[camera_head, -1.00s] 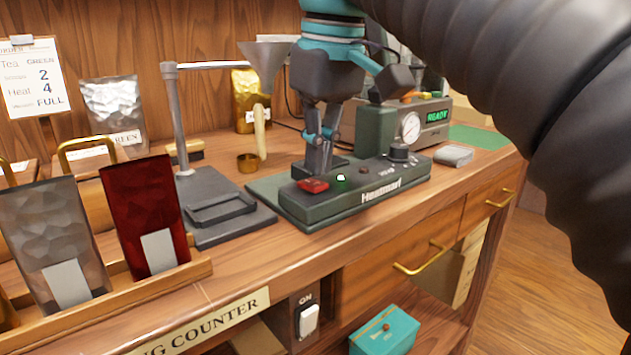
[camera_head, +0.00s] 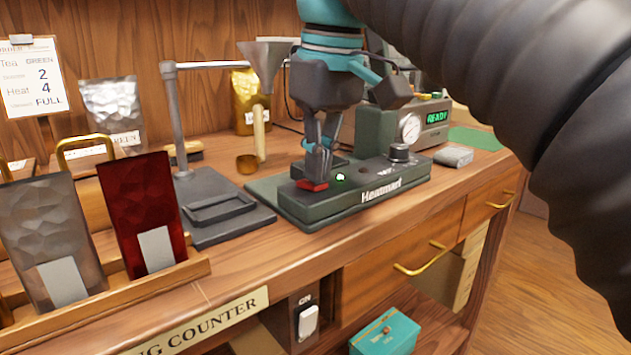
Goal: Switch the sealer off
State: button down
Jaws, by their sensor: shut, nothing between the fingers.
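The sealer (camera_head: 335,207) is a dark green box marked "Heatmart" on the wooden counter. A red rocker switch (camera_head: 312,185) sits at the left of its top. A small green lamp (camera_head: 340,178) glows beside the switch, and a dark knob (camera_head: 399,153) stands at the right end. My gripper (camera_head: 314,178) points down with its fingers shut and empty, right at the red switch. The fingertips hide part of the switch; they appear to touch it, and I cannot tell how hard.
A machine with a gauge and a lit "READY" display (camera_head: 437,117) stands behind at right. A funnel stand (camera_head: 235,210) is close at left, with a rack of pouches (camera_head: 145,215) beyond. A white switch marked "ON" (camera_head: 308,322) is on the counter front.

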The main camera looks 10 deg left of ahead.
jog(key=shift+f, duration=0.35)
jog(key=shift+r, duration=0.1)
notch_tip(320, 180, up, 5)
jog(key=p, duration=0.5)
jog(key=shift+r, duration=0.9)
